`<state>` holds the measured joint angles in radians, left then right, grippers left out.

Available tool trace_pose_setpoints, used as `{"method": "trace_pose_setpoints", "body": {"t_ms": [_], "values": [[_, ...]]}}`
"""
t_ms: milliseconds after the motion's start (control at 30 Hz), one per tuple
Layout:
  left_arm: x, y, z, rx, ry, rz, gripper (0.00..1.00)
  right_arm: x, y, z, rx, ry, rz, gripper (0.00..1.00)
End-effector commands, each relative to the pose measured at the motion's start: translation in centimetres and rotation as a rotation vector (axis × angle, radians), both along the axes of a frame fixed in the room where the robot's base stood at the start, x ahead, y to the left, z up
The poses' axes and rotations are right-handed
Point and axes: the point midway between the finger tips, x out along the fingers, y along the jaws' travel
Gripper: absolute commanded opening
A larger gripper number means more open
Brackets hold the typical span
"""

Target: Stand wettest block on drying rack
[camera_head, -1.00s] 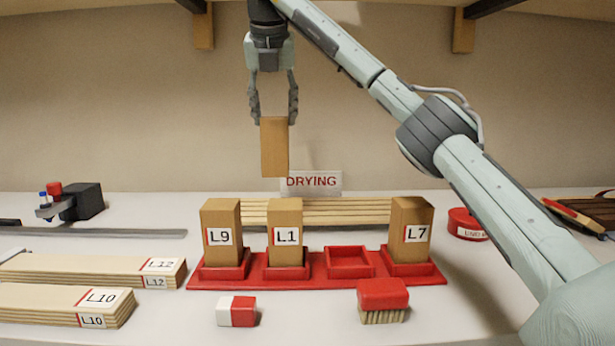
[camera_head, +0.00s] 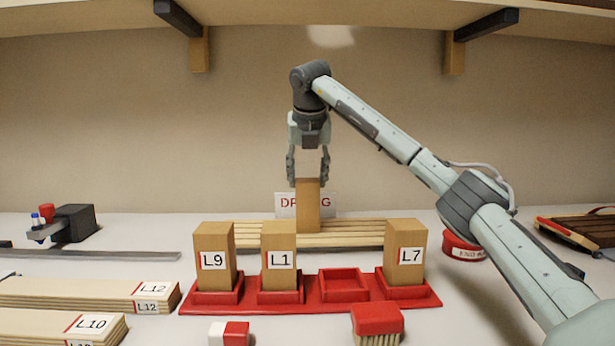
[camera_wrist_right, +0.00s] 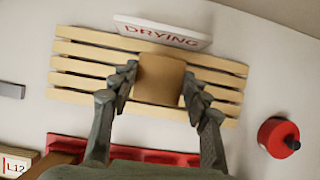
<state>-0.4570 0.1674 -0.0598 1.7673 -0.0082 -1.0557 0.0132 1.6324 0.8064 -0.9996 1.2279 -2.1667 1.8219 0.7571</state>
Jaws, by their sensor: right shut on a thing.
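My right gripper (camera_head: 308,168) is shut on a plain wooden block (camera_head: 306,208), held upright at the drying rack. In the right wrist view the block (camera_wrist_right: 160,80) sits between the fingers (camera_wrist_right: 157,90) above the slats. I cannot tell whether its lower end touches them. The slatted drying rack (camera_head: 362,234) lies behind the red holder, with the DRYING sign (camera_head: 287,204) partly hidden by the block. Blocks L9 (camera_head: 213,250), L1 (camera_head: 279,245) and L7 (camera_head: 405,250) stand in the red holder (camera_head: 318,308); one socket (camera_head: 344,284) is empty. My left gripper is not in view.
Stacked boards L12 (camera_head: 85,293) and L10 (camera_head: 60,326) lie at left. A red-and-white block (camera_head: 229,333) and a red brush (camera_head: 377,320) lie in front. A red round container (camera_head: 460,247) stands at right, near my arm. A shelf (camera_head: 300,12) hangs above.

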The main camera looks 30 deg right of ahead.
Motion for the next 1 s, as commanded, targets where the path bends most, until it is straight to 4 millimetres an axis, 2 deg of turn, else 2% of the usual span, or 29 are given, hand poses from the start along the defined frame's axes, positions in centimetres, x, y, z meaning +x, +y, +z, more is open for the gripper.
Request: {"method": "trace_pose_setpoints", "body": {"t_ms": [200, 233, 400, 767, 867, 1000], "values": [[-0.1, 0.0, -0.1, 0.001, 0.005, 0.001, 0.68, 0.0, 0.0, -0.1, -0.001, -0.001, 0.000, 0.18], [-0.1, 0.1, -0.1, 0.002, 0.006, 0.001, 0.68, 0.0, 0.0, -0.2, 0.001, 0.001, 0.000, 0.48], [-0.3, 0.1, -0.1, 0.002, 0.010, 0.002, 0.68, 0.0, 0.0, -0.2, 0.001, 0.001, 0.000, 0.68], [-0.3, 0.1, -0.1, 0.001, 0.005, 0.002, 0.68, -0.1, 0.1, 0.4, 0.000, -0.001, 0.001, 0.68], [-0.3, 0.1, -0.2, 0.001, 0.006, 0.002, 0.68, -0.6, 0.5, 1.5, 0.000, -0.002, 0.002, 0.68], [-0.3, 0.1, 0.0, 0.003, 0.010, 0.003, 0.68, -1.8, 1.2, 4.1, 0.000, -0.005, 0.002, 0.68]]}}
